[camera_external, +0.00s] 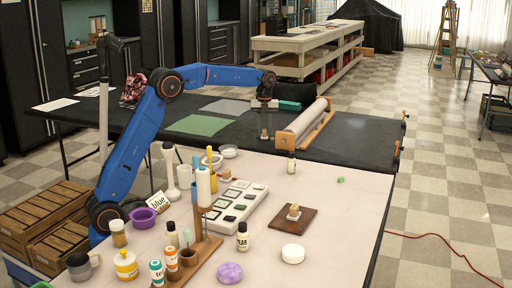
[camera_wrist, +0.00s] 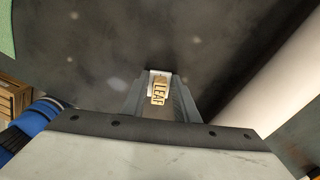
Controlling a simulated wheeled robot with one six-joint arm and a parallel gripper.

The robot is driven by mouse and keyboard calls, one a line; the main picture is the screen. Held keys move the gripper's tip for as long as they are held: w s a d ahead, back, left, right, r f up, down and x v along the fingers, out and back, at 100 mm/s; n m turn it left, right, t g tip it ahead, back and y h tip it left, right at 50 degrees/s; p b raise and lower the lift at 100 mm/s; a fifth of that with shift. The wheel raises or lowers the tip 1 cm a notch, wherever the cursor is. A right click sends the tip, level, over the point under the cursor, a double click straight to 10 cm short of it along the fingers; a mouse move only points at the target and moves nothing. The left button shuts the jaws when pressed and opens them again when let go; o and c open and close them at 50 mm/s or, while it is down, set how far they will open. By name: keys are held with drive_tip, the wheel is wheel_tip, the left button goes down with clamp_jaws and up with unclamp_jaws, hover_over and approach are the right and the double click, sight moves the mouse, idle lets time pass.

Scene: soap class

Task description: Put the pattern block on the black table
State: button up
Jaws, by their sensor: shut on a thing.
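The pattern block (camera_wrist: 158,91), a small pale wooden block marked LEAF, sits between the jaws of my gripper (camera_external: 264,132) in the wrist view. My gripper is shut on it. In the external view my gripper points down over the black table (camera_external: 350,140), left of the white roller. The block is too small there to make out clearly. The dark tabletop (camera_wrist: 85,65) fills most of the wrist view behind the block. I cannot tell whether the block touches it.
A white roller on a wooden stand (camera_external: 307,121) lies close to the right of my gripper. A green sheet (camera_external: 196,125) and a grey sheet (camera_external: 226,106) lie to the left. The pale front table (camera_external: 340,220) holds bottles, a stamp tray (camera_external: 262,190) and a brown board (camera_external: 302,226).

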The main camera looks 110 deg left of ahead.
drive_tip(key=shift+f, duration=0.2)
drive_tip(key=o, duration=1)
wheel_tip(320, 180, up, 12)
drive_tip(key=shift+r, duration=0.1)
idle(0.4)
